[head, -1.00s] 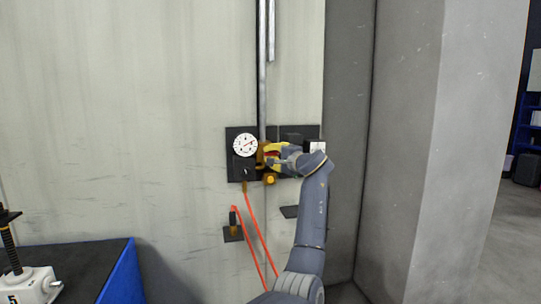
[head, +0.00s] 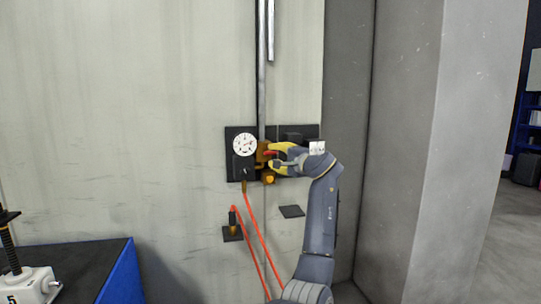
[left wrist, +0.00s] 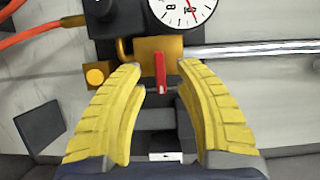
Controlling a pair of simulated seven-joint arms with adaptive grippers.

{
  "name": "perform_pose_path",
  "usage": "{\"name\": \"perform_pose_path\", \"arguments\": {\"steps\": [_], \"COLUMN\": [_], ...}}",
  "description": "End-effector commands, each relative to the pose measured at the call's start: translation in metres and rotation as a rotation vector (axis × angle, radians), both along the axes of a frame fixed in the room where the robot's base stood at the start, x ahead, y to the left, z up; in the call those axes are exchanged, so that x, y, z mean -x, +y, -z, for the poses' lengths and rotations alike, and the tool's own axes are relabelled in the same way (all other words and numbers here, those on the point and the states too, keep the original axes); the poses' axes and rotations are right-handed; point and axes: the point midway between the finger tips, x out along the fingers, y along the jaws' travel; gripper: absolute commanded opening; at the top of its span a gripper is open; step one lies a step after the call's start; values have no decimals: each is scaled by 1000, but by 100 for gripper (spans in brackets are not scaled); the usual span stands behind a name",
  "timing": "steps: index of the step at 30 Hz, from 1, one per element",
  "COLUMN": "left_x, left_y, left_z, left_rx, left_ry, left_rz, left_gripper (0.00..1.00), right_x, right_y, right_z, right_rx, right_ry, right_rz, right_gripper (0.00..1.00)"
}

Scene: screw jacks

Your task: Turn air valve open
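The air valve is a brass block (left wrist: 150,57) with a small red handle (left wrist: 160,72), below a round white gauge (head: 245,145) on a dark wall plate. The red handle also shows in the head view (head: 270,154), partly hidden by the fingers. My left gripper (left wrist: 161,72) has two yellow fingers, spread apart on either side of the red handle. In the left wrist view there are gaps between the handle and both fingers. In the head view my left gripper (head: 267,159) is right at the valve. My right gripper is not in view.
A vertical metal pipe (head: 262,80) runs up the wall from the valve. Red hoses (head: 256,235) hang below the gauge. A wall corner and grey pillar (head: 410,150) stand to the right. A blue-edged table with a screw jack (head: 28,285) is at lower left.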

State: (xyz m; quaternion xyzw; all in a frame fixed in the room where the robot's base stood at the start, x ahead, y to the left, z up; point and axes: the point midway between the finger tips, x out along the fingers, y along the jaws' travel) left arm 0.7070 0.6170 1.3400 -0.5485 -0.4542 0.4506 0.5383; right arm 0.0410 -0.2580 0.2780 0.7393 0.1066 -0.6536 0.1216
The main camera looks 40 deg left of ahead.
Motion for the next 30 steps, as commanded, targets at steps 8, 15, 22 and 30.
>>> {"name": "perform_pose_path", "arguments": {"steps": [8,15,22,30], "left_x": [9,14,16,16], "left_y": [-49,-74,-82,-83], "left_z": [0,0,-1,-1], "left_rx": [2,1,1,1], "left_ry": [-1,0,0,0], "left_rz": [2,0,-1,-1], "left_gripper": [34,34,34,34], "right_x": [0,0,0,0], "right_y": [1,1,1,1], "right_z": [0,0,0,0], "right_rx": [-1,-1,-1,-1], "right_ry": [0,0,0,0], "right_rz": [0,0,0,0], "right_gripper": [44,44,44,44]}}
